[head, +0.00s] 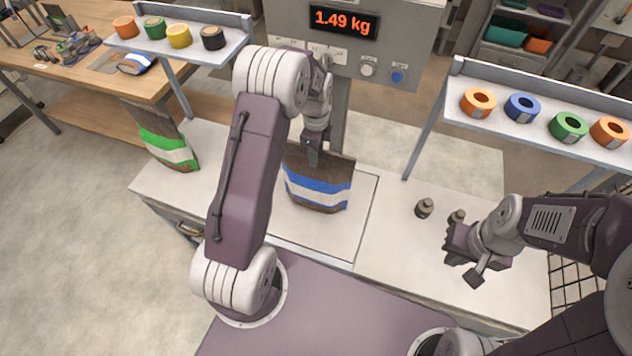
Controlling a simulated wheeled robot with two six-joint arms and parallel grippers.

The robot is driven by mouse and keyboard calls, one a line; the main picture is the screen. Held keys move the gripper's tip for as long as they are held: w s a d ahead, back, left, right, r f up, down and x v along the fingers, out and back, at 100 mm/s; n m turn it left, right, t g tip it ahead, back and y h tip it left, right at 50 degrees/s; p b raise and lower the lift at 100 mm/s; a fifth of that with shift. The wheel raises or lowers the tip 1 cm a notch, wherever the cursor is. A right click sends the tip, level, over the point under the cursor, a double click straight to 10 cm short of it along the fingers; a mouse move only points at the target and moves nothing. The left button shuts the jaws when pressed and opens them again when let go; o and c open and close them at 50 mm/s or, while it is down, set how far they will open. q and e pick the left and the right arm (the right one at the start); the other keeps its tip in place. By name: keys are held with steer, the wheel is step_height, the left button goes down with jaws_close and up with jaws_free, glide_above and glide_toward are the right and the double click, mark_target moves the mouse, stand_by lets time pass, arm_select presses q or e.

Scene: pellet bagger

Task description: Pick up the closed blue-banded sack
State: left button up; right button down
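The blue-banded sack (318,192) is brown with a blue and white band. It stands upright on the pale plate (353,226) in the middle of the bench. My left gripper (312,158) points down at the sack's top edge and overlaps it in the head view. Its fingers are small and seen edge-on, so I cannot tell whether they are shut on the sack. The sack's upper left is partly hidden by my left arm. My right gripper (464,262) is over the right of the bench, empty, with its fingers apart.
A green-banded sack (166,143) stands at the bench's left end. The display (343,20) reads 1.49 kg. Shelves with colored rolls (478,102) flank both sides. The bench between plate and weights is clear.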

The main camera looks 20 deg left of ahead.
arm_select(q)
jaws_close()
steer(key=shift+r, duration=0.1)
stand_by(1.2)
